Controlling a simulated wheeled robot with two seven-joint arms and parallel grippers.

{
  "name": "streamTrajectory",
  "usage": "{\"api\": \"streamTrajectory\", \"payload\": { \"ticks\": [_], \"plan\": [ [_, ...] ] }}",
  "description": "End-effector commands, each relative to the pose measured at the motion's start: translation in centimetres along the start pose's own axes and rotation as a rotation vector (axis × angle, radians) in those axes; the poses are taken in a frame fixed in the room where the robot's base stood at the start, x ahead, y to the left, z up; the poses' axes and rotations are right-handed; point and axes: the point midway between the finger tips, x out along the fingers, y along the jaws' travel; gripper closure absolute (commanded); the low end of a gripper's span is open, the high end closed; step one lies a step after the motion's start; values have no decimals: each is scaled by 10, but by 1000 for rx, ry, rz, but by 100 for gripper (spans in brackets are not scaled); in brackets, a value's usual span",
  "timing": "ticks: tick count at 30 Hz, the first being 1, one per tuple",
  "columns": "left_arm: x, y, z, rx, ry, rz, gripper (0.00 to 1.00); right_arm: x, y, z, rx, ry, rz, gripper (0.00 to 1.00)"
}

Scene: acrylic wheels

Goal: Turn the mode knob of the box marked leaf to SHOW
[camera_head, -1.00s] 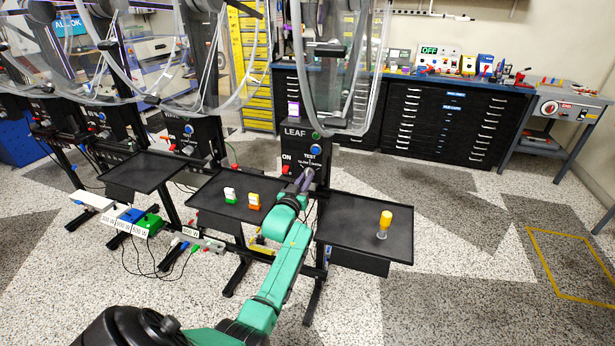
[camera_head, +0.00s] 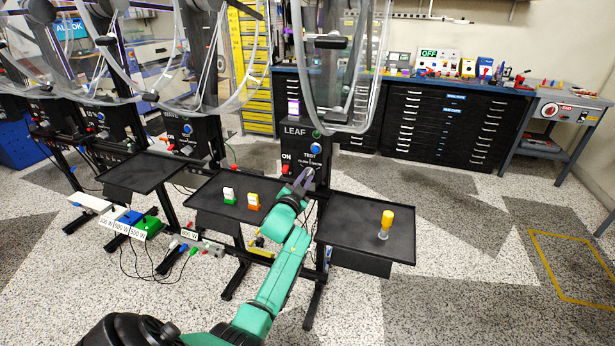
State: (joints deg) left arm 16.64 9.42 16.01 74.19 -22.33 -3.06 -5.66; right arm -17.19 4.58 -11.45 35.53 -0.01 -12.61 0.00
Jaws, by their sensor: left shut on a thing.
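The black box marked LEAF (camera_head: 294,131) stands under a clear acrylic wheel (camera_head: 330,75), just right of the middle. On its face are a green button, a blue button (camera_head: 315,148), a red switch (camera_head: 285,169) marked ON, and lettering reading TEST with smaller words below it. My left gripper (camera_head: 305,176) is at the lower part of the box's face, by that small lettering, and is shut on the mode knob. The gripper hides the knob, so I cannot see where its pointer stands. My right gripper is not in view.
A black tray (camera_head: 340,232) with a yellow-topped item (camera_head: 386,222) sticks out right of my arm. More wheel stands are farther left. Open floor lies at the right.

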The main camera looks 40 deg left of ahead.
Motion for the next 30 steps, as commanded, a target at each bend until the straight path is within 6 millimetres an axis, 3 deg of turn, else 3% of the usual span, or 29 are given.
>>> {"api": "streamTrajectory", "payload": {
  "ticks": [10,23,24,27,30],
  "plan": [
    [0,2,4,370,-3,3,100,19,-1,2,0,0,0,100],
    [0,3,4,481,-5,4,100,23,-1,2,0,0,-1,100],
    [0,2,3,491,-5,4,79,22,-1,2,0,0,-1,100],
    [0,2,2,487,-4,3,45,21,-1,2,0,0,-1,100],
    [0,1,2,487,-3,2,45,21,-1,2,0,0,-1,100]
  ]
}}
